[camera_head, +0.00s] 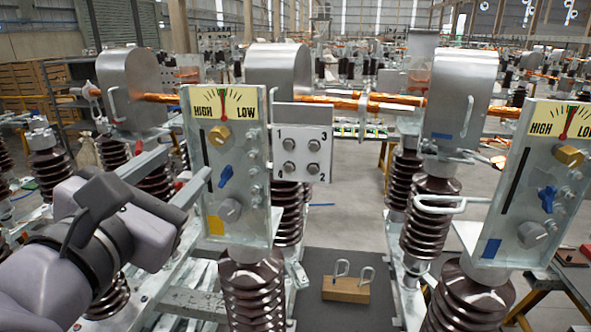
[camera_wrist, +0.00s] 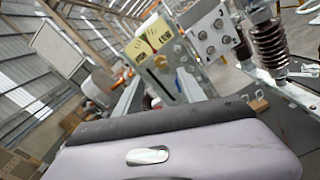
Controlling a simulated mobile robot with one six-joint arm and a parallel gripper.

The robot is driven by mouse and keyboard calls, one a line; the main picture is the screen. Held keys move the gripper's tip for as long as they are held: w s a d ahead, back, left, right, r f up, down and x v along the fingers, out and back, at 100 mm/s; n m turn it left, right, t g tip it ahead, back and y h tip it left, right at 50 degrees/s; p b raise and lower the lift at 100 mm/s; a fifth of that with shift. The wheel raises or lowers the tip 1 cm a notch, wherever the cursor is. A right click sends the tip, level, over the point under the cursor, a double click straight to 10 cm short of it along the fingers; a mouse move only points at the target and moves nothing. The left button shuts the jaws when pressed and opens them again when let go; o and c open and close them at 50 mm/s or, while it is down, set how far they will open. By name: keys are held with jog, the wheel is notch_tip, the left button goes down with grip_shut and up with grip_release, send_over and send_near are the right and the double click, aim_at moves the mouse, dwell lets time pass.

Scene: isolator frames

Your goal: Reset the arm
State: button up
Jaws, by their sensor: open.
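My arm comes in from the lower left in the head view. Its gripper (camera_head: 190,162) points right and away, with two grey fingers spread apart and nothing seen between them. The right fingertip overlaps the left edge of the nearer HIGH/LOW panel (camera_head: 240,190) in the picture; I cannot tell whether they touch. This panel has a yellow dial, a gold knob, a blue knob and a grey knob. The wrist view is tilted and shows the open gripper (camera_wrist: 160,88) with the panel (camera_wrist: 163,62) beyond it. A grey link of mine fills the lower part of that view.
A second HIGH/LOW panel (camera_head: 534,185) stands at the right. A plate numbered 1 to 4 (camera_head: 302,140) is behind the nearer panel. Brown ribbed insulators (camera_head: 252,290) stand below the panels. A wooden block (camera_head: 346,289) with two metal loops lies on a dark surface.

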jog(key=s, duration=0.3)
jog(key=shift+s+a, duration=0.15)
jog(key=shift+s, duration=0.15)
jog(key=w+d+f+m+g+h+b, duration=0.2)
jog(key=d+f+m+g+b, duration=0.3)
jog(key=d+f, duration=0.65)
jog(key=w+d+f+m+g+h+b, duration=0.15)
jog(key=d+f+m+g+b, duration=0.35)
jog(key=d+f, duration=0.65)
jog(key=s+d+f+m+g+y+b, duration=0.1)
jog(key=s+f+m+y+b, duration=0.1)
jog(key=f+m, duration=0.5)
jog(key=s+d+f+m+y+b, duration=0.2)
jog(key=s+f+m+b, duration=0.3)
jog(key=f+m, duration=0.3)
jog(key=s+d+f+m+g+y+b, duration=0.1)
jog(key=s+d+f+m+y+b, duration=0.1)
jog(key=s+f+m+b, duration=0.2)
notch_tip(320, 180, down, 5)
jog(key=m, duration=0.3)
jog(key=shift+d+r+m+g, duration=0.15)
jog(key=shift+d+m+g, duration=0.15)
jog(key=shift+m, duration=0.1)
